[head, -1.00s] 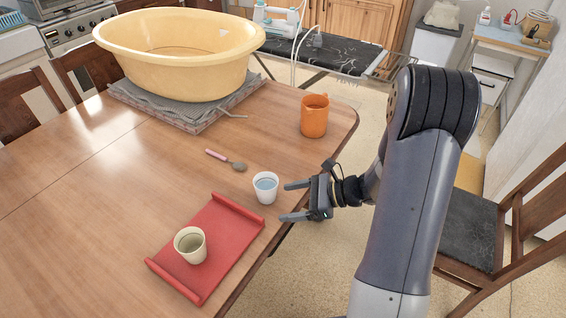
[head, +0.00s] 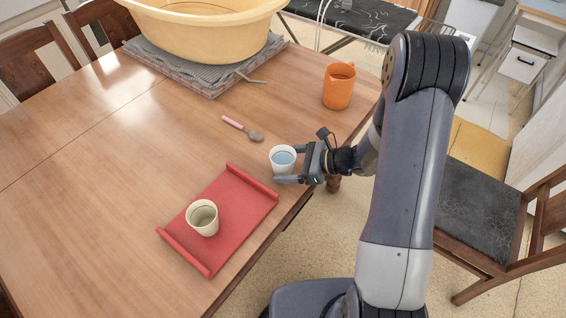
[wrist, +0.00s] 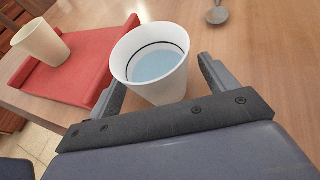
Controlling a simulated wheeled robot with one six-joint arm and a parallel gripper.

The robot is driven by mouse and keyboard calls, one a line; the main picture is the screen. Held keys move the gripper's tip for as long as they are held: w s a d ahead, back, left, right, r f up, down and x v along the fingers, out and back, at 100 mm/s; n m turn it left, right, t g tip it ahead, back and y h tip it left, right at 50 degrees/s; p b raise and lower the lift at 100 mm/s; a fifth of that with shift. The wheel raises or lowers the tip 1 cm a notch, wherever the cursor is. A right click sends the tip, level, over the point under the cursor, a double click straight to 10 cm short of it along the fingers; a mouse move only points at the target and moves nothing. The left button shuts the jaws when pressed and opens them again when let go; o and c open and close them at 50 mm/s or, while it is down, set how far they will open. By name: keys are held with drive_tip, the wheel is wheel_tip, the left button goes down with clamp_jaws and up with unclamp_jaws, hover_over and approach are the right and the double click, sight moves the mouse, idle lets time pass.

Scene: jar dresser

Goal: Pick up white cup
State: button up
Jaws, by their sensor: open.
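The white cup (head: 283,160) stands upright on the wooden table near its right edge, with bluish liquid or a blue inside. It also shows large in the wrist view (wrist: 152,66). My gripper (head: 287,165) is open, with one finger on each side of the cup. In the wrist view the cup sits between the two fingers (wrist: 160,88); I cannot tell whether either finger touches it.
A red tray (head: 236,203) holding a cream cup (head: 202,218) lies close to the white cup. A pink-handled spoon (head: 243,129) and an orange mug (head: 339,86) are farther back. A yellow tub (head: 205,35) stands on a folded grey cloth (head: 185,70). A chair (head: 480,215) stands at right.

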drive_tip(key=shift+x, duration=0.85)
drive_tip(key=shift+c, duration=0.2)
drive_tip(key=c, duration=1.1)
